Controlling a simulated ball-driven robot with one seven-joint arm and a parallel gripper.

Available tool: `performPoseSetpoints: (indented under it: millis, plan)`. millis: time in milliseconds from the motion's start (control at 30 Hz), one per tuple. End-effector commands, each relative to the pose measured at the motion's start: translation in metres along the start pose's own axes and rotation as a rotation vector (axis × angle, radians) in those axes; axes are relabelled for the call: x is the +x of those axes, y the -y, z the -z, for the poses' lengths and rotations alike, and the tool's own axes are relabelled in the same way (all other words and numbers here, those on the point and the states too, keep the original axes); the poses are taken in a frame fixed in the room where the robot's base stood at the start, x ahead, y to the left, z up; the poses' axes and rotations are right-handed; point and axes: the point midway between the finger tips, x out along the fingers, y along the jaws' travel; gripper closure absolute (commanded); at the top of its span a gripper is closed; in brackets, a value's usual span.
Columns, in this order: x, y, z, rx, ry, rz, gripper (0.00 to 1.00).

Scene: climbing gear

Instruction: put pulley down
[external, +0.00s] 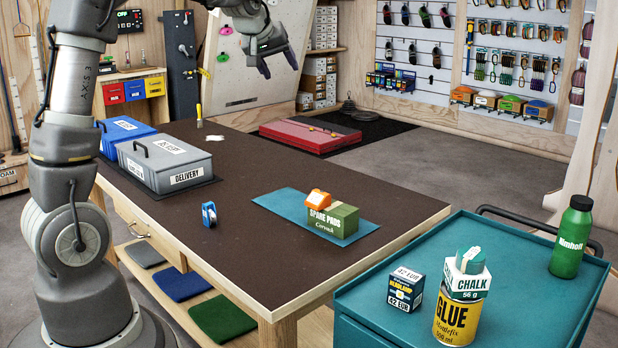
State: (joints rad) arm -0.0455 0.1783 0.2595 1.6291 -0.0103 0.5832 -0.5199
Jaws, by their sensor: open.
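A small blue piece with a pale centre, which looks like the pulley (209,214), stands on the dark top of the wooden table (290,262), left of a teal mat (358,231). My gripper (278,66) is high above the far side of the table, well apart from the pulley. Its two dark fingers are spread, with nothing visible between them. On the mat, a green "SPARE PADS" box (338,220) carries an orange object (318,199).
A grey "DELIVERY" box (170,165) and a blue box (126,128) stand at the table's left. A teal cart (500,310) at front right holds a headlamp box (405,289), a glue can (457,319) with chalk on top, and a green bottle (572,238). The table's middle is clear.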

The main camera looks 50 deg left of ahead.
Motion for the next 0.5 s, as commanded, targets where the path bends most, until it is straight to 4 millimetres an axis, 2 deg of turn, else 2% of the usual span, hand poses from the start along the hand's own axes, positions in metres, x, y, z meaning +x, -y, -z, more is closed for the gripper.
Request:
performPoseSetpoints:
  millis: [33,67,100,167,200,233,300,333,400,500]
  plan:
    - [-0.055,-0.033,0.014,0.093,-0.067,-0.097,0.37]
    - [-0.087,-0.049,0.020,0.152,-0.108,-0.147,0.37]
    - [-0.128,-0.069,0.025,0.230,-0.162,-0.206,0.37]
    - [-0.186,-0.090,0.028,0.336,-0.243,-0.280,0.37]
    - [-0.221,-0.101,0.028,0.398,-0.295,-0.319,0.37]
    - [-0.245,-0.107,0.027,0.439,-0.331,-0.344,0.37]
    - [-0.291,-0.117,0.023,0.520,-0.402,-0.387,0.37]
    - [-0.306,-0.120,0.021,0.546,-0.427,-0.400,0.37]
    - [-0.332,-0.124,0.018,0.593,-0.470,-0.421,0.37]
    - [-0.349,-0.126,0.015,0.623,-0.499,-0.433,0.37]
